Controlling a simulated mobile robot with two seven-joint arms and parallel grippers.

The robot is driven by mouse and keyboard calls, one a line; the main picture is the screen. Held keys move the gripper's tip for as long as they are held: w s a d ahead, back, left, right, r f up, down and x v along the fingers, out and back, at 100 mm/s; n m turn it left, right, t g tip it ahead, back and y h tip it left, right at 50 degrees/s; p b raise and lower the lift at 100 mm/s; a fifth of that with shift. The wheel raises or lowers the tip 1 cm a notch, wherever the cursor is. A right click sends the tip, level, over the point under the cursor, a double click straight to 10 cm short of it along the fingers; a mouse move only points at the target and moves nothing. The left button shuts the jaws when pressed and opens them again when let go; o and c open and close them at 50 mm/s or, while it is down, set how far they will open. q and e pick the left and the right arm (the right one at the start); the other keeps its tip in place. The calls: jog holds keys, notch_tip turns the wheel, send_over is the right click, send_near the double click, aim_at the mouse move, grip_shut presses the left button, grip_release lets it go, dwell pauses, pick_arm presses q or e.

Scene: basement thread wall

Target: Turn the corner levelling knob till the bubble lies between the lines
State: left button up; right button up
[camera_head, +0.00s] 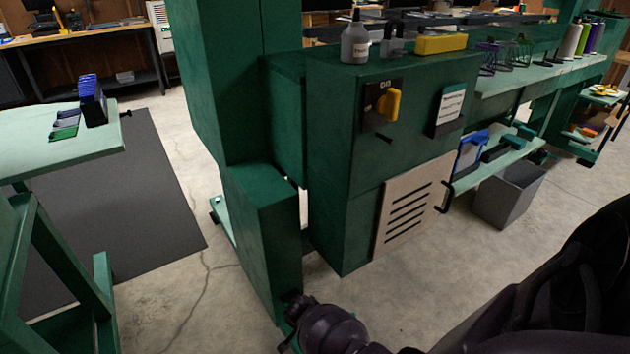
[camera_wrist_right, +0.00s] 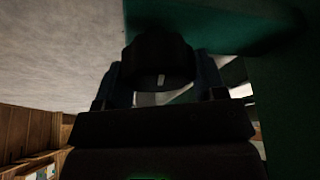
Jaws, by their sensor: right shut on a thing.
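In the right wrist view a black round knob (camera_wrist_right: 160,60) with a pale mark on its face sits between the two fingers of my right gripper (camera_wrist_right: 160,82). The gripper is shut on it. In the head view my right gripper (camera_head: 290,312) is low at the front bottom corner of the green machine frame (camera_head: 265,225); the knob cannot be made out there. A small pale strip (camera_head: 222,212) shows low at the left of the frame; I cannot tell whether it is the level. No bubble or lines can be read. My left gripper is not in view.
A green cabinet (camera_head: 335,150) with a yellow switch (camera_head: 389,104) and a slotted panel (camera_head: 410,212) stands right of the frame. A green bench (camera_head: 60,150) stands at the left. Bare concrete floor lies between, partly under a dark mat (camera_head: 120,220). A grey bin (camera_head: 508,196) stands at right.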

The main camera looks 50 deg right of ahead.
jog(key=shift+s+f+m, duration=0.15)
jog(key=shift+m, duration=0.35)
jog(key=shift+g, duration=0.3)
jog(key=shift+m, duration=0.4)
jog(key=o, duration=0.6)
